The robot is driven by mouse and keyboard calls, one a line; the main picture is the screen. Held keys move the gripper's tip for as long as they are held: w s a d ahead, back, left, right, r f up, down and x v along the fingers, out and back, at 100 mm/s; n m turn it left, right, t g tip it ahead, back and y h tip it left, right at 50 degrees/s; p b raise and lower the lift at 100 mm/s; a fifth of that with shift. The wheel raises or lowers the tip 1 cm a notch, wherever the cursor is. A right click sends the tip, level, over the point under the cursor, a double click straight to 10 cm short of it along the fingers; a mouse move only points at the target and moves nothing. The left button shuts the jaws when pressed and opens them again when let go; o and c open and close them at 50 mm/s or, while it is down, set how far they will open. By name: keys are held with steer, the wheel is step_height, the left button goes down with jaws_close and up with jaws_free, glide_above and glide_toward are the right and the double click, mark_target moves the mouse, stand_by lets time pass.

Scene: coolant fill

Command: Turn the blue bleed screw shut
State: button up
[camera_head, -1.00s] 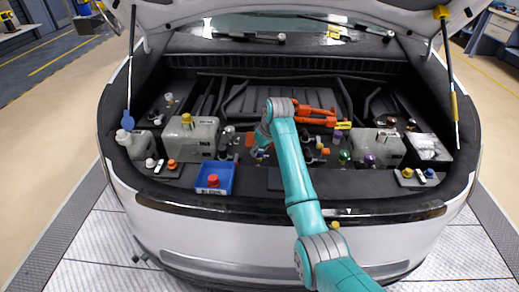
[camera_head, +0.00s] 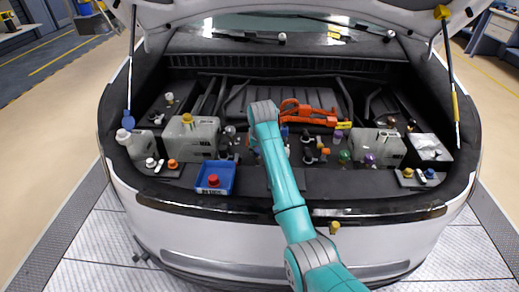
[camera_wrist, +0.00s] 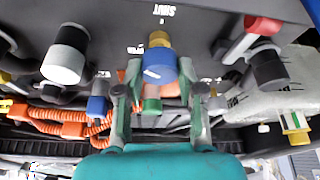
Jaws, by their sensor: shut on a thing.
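The blue bleed screw (camera_wrist: 158,68) shows in the middle of the wrist view, on a brass fitting (camera_wrist: 159,40), with a pale mark across its face. My gripper (camera_wrist: 160,80) has a finger on each side of the blue screw and is shut on it. A green part (camera_wrist: 152,105) shows between the fingers, nearer my palm. In the head view my teal arm reaches into the middle of the bay, and its wrist hides the gripper and the screw.
A white-capped black fitting (camera_wrist: 65,60) and a red-handled valve (camera_wrist: 262,28) flank the screw. Orange hoses (camera_wrist: 65,125) run at the left. In the head view a blue bin (camera_head: 216,178) stands left of my arm and orange cables (camera_head: 308,116) lie behind it.

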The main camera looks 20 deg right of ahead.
steer(key=m+h, duration=0.1)
steer(key=m, duration=0.1)
steer(key=m+g, duration=0.1)
steer(key=m, duration=0.2)
steer(key=shift+a+m+h, duration=0.15)
steer(key=shift+m+h, duration=0.15)
steer(key=shift+h, duration=0.1)
steer(key=m, duration=0.2)
steer(key=m+g+h, duration=0.1)
steer(key=m, duration=0.1)
steer(key=shift+w+m+g, duration=0.1)
steer(key=shift+m+g, duration=0.2)
steer(key=shift+m, duration=0.4)
steer(key=o, duration=1.1)
steer(key=shift+o, duration=0.2)
steer(key=v, duration=1.2)
steer(key=shift+a, duration=0.25)
steer(key=shift+f, duration=0.1)
